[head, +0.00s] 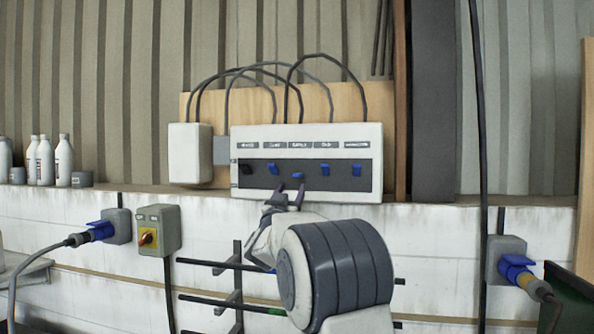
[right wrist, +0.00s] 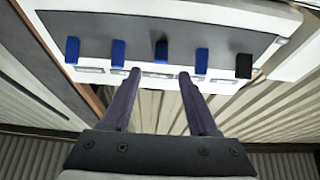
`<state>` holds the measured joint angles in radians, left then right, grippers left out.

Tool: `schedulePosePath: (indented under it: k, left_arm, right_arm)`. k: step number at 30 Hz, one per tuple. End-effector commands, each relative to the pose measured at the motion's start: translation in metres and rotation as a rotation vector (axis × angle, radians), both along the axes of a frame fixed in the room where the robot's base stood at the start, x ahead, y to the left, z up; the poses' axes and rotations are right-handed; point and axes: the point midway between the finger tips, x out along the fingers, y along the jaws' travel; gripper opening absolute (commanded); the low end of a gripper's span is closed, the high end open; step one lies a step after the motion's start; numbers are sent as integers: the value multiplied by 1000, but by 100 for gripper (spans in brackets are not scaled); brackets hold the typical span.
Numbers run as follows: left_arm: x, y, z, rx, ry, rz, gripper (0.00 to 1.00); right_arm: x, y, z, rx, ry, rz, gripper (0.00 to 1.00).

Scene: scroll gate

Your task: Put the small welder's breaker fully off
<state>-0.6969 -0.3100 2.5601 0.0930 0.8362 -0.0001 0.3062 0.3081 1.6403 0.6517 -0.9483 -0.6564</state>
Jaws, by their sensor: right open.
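A white breaker panel (head: 305,190) hangs on a wooden board, with a row of small levers on a dark strip. The leftmost lever (head: 247,168) is black and the others are blue. The labels are too small to read surely, so I cannot tell which is the small welder's. The middle blue lever (head: 298,175) sits a little lower than its neighbours. My right gripper (head: 290,187) is open just below and in front of it. In the right wrist view the picture is inverted; the middle lever (right wrist: 161,50) lies just beyond the open fingertips (right wrist: 160,76), apparently untouched. My left gripper is not in view.
Blue levers (head: 273,168) and (head: 325,169) flank the middle one closely. A rotary switch (head: 148,237) and plugged sockets (head: 117,226) are on the wall below. White bottles (head: 45,160) stand at far left.

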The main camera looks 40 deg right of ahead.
Motion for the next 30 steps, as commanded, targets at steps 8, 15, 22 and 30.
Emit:
schedulePosePath:
  k: [8, 15, 22, 30]
  left_arm:
    - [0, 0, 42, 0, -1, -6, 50]
    - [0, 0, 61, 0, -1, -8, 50]
    - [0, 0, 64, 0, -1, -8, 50]
    - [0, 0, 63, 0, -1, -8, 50]
  right_arm:
    - [32, -37, 25, 3, 3, 2, 60]
    - [51, -58, 34, 1, 3, 4, 60]
    - [56, -63, 34, 2, 3, 5, 60]
    - [55, -63, 34, 2, 3, 5, 29]
